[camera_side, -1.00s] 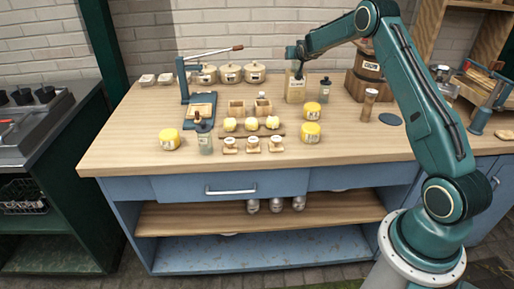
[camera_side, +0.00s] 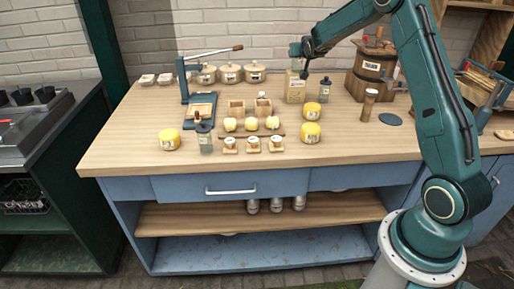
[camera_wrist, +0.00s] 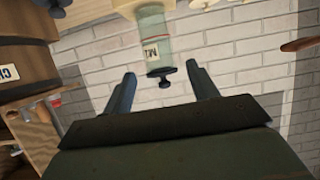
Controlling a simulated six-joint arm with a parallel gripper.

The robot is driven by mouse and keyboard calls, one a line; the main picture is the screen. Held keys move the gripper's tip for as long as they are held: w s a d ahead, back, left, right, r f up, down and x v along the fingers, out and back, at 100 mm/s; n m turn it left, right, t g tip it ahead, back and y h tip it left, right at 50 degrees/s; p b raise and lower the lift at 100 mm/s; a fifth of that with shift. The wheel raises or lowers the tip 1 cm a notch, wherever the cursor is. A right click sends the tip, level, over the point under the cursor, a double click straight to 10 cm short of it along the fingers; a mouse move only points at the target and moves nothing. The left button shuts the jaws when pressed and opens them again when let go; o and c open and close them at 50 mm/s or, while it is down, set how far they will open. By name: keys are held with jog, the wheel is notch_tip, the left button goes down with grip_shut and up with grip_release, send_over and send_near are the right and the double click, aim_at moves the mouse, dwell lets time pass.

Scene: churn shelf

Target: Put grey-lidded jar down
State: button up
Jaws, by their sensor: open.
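A clear, pale green glass jar (camera_wrist: 153,35) with a label and a dark grey knobbed lid (camera_wrist: 164,72) is ahead of my gripper (camera_wrist: 161,75) in the wrist view. The jar appears upside down there, with its base towards the wooden top. The two fingers are apart, either side of the lid, with visible gaps. Nothing is clamped between them.
A smaller dark-lidded jar (camera_side: 325,88) stands close on the right, and another dark-lidded jar (camera_side: 205,138) stands front left. Yellow tubs (camera_side: 311,133), a brown shaker (camera_side: 369,104) and a wooden barrel (camera_side: 376,65) are nearby. The counter's front right (camera_side: 365,145) is clear.

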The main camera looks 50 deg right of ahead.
jog(key=shift+v, duration=2.15)
jog(key=s+a+r+n+y, duration=0.1)
jog(key=s+a+r+y, duration=0.2)
jog(key=a, duration=0.4)
jog(key=s+a+r+n+y, duration=0.1)
jog(key=s+a+r+n, duration=0.15)
jog(key=s+a, duration=0.45)
jog(key=s+a+r+y, duration=0.1)
jog(key=s+a+r, duration=0.2)
jog(key=a, duration=0.5)
jog(key=s+a+f+n+g+y, duration=0.2)
jog(key=s+a, duration=0.4)
jog(key=s, duration=0.5)
jog(key=s+a+f+n+g+y, duration=0.1)
jog(key=s+a+f+n+y, duration=0.1)
jog(key=s+a, duration=0.5)
jog(key=s+n, duration=0.1)
jog(key=s, duration=0.4)
jog(key=shift+a+g, duration=0.2)
jog(key=shift+g, duration=0.2)
